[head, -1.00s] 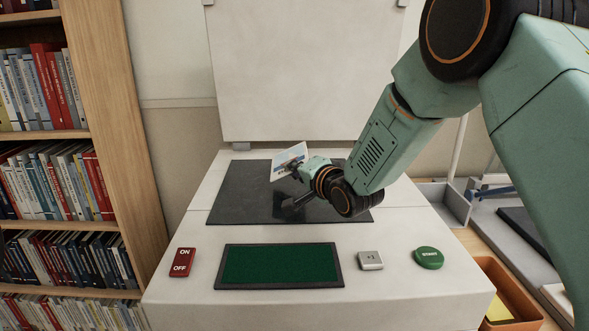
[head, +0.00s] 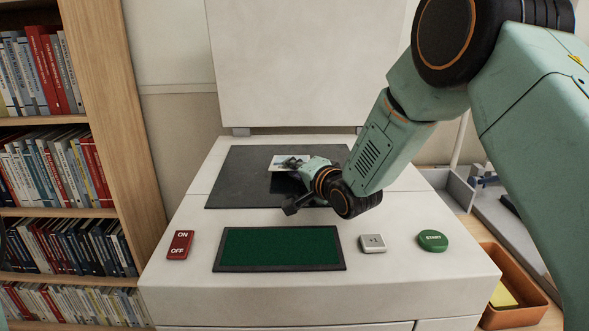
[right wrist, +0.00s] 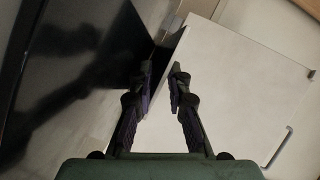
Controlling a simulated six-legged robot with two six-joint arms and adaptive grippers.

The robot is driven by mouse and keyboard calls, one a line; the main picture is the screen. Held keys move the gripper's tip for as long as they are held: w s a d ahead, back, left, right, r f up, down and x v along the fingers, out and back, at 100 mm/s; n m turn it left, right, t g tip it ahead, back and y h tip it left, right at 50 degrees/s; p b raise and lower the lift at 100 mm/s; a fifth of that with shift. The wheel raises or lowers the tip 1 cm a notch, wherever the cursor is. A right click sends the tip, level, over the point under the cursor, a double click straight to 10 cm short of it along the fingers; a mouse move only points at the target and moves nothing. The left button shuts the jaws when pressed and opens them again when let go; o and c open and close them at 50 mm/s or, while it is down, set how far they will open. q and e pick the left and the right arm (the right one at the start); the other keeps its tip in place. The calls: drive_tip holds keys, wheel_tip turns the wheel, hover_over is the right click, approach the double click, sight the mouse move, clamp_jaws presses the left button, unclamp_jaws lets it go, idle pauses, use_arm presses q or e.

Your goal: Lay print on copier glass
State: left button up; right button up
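The print (head: 279,163), a small pale sheet with a picture on it, is nearly level over the rear middle of the dark copier glass (head: 232,185). My right gripper (head: 292,163) is shut on the print's near right part and hides some of it. A dark patch shows on the glass below. In the right wrist view my right gripper's fingers (right wrist: 161,72) are close together; the print is at most edge-on there and hard to make out. The copier lid (head: 300,65) stands raised behind the glass. My left gripper is not in view.
On the copier's front are a red ON/OFF switch (head: 180,245), a green panel (head: 280,248), a grey +1 button (head: 373,243) and a green START button (head: 432,240). A bookshelf (head: 130,110) stands at left. An orange bin (head: 520,318) is at lower right.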

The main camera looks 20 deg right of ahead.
drive_tip(key=shift+o, duration=1.2)
drive_tip(key=shift+s, duration=0.15)
wheel_tip(320, 180, up, 2)
hover_over(322, 206)
drive_tip(key=w, duration=0.2)
drive_tip(key=shift+s+a+r, duration=0.15)
drive_tip(key=shift+s+r, duration=0.05)
drive_tip(key=shift+s, duration=0.05)
drive_tip(key=shift+s+r, duration=0.1)
drive_tip(key=shift+s, duration=0.6)
